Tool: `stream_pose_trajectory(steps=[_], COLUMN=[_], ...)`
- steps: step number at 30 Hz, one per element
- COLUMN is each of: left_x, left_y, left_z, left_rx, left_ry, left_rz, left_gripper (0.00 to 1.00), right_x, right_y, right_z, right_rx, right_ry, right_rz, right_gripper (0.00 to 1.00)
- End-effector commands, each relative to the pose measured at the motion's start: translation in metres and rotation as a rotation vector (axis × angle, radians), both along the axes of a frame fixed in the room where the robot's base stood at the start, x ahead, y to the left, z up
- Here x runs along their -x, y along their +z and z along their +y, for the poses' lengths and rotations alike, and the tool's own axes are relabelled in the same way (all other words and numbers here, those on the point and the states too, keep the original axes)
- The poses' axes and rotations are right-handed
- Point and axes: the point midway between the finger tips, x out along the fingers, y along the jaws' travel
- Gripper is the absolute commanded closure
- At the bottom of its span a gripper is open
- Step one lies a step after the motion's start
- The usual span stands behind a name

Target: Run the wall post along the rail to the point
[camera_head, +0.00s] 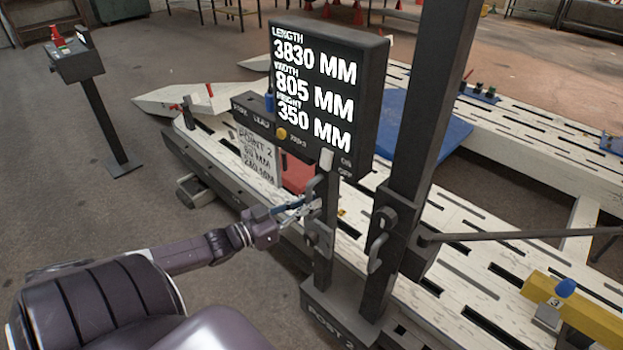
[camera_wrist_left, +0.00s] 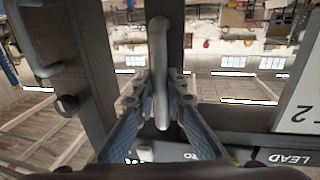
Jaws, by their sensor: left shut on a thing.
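The dark grey wall post (camera_head: 425,110) stands upright at the near edge of the bench, on a foot (camera_head: 325,325) marked POST 2. My left gripper (camera_head: 303,207) reaches a shorter upright beside it. In the left wrist view my left gripper (camera_wrist_left: 158,92) is shut on an upright grey bar handle (camera_wrist_left: 158,45), one finger on each side. My right gripper is not in view.
A screen (camera_head: 325,90) shows length 3830, width 805 and height 350 MM. The slotted white bench (camera_head: 470,240) runs behind the post. A yellow block (camera_head: 585,318) with a blue knob sits at lower right. A pedestal (camera_head: 75,60) stands at upper left; floor before it is open.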

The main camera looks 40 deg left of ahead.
Motion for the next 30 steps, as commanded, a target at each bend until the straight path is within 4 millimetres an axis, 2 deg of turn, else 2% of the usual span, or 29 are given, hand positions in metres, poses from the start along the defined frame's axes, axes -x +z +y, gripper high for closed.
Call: stream_pose_trajectory(steps=[9,10,14,24,30], left_x=[0.000,0.000,0.000,0.002,0.022], left_y=[0.000,0.000,0.000,-0.001,-0.002], left_z=[-0.001,-0.001,0.000,0.000,0.005], left_rx=[0.000,0.000,0.000,0.000,0.000], left_ry=[-0.002,-0.002,-0.001,0.000,0.000], left_rz=[0.001,0.001,0.001,0.002,0.005], left_gripper=[1.00,0.85,0.71,0.71,0.71], right_x=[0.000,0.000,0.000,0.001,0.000], right_y=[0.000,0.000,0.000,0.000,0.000], right_z=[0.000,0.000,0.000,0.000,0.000], right_rx=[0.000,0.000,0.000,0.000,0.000], right_ry=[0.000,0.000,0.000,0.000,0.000], right_rz=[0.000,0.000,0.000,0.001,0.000], right_gripper=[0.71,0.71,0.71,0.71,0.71])
